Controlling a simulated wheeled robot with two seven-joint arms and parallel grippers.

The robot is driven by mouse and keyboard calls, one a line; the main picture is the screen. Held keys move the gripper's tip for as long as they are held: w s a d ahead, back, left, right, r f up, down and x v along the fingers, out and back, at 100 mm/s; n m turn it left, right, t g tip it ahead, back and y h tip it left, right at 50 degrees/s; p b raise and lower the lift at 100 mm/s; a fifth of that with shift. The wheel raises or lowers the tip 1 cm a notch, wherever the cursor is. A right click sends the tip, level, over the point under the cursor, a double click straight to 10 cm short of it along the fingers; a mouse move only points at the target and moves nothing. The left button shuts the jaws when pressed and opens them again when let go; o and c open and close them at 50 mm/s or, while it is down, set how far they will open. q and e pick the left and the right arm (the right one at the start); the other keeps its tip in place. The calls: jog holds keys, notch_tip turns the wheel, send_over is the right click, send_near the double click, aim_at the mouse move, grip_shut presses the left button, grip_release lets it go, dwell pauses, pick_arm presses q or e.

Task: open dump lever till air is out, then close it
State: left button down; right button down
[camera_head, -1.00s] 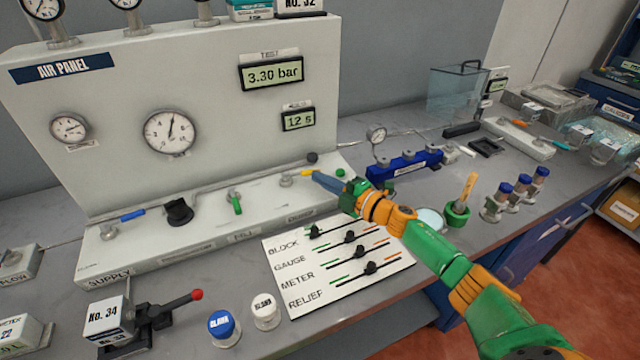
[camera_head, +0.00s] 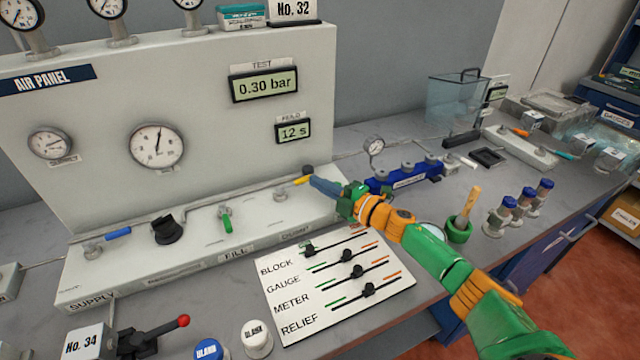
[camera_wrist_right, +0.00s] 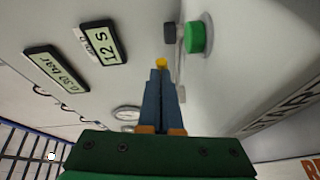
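The yellow dump lever (camera_head: 301,181) sits on its valve (camera_head: 280,195) at the right end of the air panel's base, above the DUMP label (camera_head: 296,230). My right gripper (camera_head: 313,183) is at the lever's end. In the right wrist view its blue fingers (camera_wrist_right: 161,78) are close together, with the yellow lever tip (camera_wrist_right: 161,62) showing just beyond them. They look shut on the lever; most of it is hidden there. The TEST display (camera_head: 265,84) reads 0.30 bar, and the HOLD display (camera_head: 293,130) reads 12 s. My left gripper is not in view.
The green fill lever (camera_head: 226,220) and blue supply lever (camera_head: 118,233) are left of the dump valve. A black knob (camera_wrist_right: 168,34) and green button (camera_wrist_right: 197,38) are near my right fingers. A BLOCK/GAUGE/METER/RELIEF slider board (camera_head: 335,284) lies in front.

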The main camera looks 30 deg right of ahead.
jog(key=v, duration=0.7)
jog(key=shift+s, duration=0.1)
dwell(0.5)
